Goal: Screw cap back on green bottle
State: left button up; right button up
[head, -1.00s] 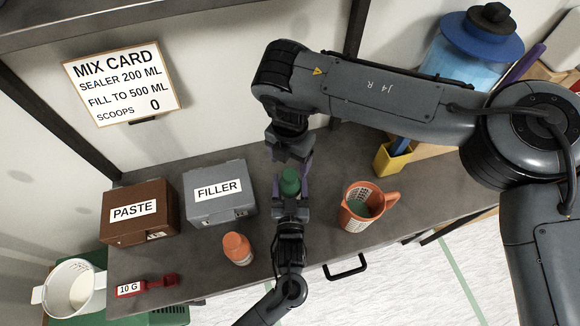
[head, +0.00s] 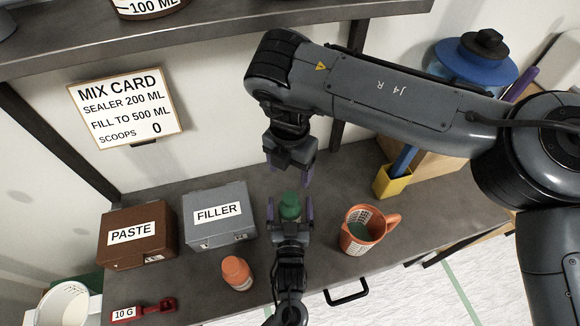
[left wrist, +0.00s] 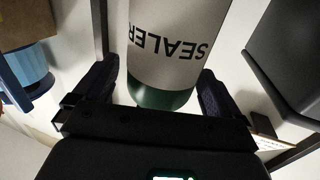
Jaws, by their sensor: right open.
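The green bottle (head: 289,207) stands on the bench, seen from above with a darker green top. I cannot tell whether that top is the cap or how it is seated. In the left wrist view the bottle (left wrist: 178,45) shows a pale SEALER label and a green end. My left gripper (head: 289,200) is around the bottle, its purple fingers on either side with gaps between them and the bottle. My right gripper (head: 290,172) is open above the bottle, pointing down. No separate cap shows between its fingers.
An orange jug (head: 358,240) stands right of the bottle and an orange bottle (head: 237,273) to its left. The FILLER box (head: 222,235) and PASTE box (head: 120,255) are farther left. A red scoop (head: 150,308) lies at front left. A yellow holder (head: 393,183) stands behind the jug.

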pick_arm(q)
jog(key=shift+s, duration=0.1)
jog(key=s, duration=1)
jog(key=shift+s, duration=0.35)
